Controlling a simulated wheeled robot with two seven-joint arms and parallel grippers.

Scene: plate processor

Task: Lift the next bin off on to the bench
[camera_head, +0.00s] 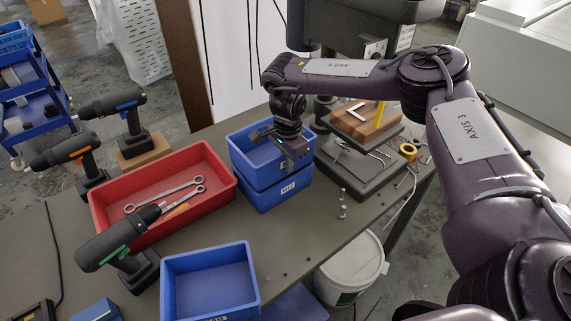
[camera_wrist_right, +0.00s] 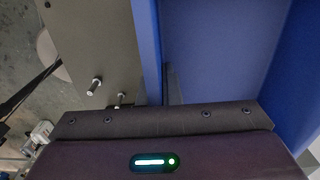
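Two blue bins are stacked on the bench (camera_head: 268,238). The upper bin (camera_head: 243,146) sits on the lower bin (camera_head: 262,198), which carries a white label. My right gripper (camera_head: 290,158) points down at the front right part of the upper bin and hides some of its rim and inside. In the right wrist view, the upper bin's wall (camera_wrist_right: 148,45) runs down to the gripper body, with a narrow dark part just inside it. Whether the fingers are closed on the wall is hidden. A separate blue bin (camera_head: 210,284) stands empty at the bench's front. My left gripper is out of view.
A red tray (camera_head: 218,192) with wrenches lies left of the stack. Several cordless drills (camera_head: 112,240) stand around it. A vise-like grey base with a wood block (camera_head: 362,122) and loose tools is close right. Small upright bolts (camera_head: 342,211) stand near the bench's right edge.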

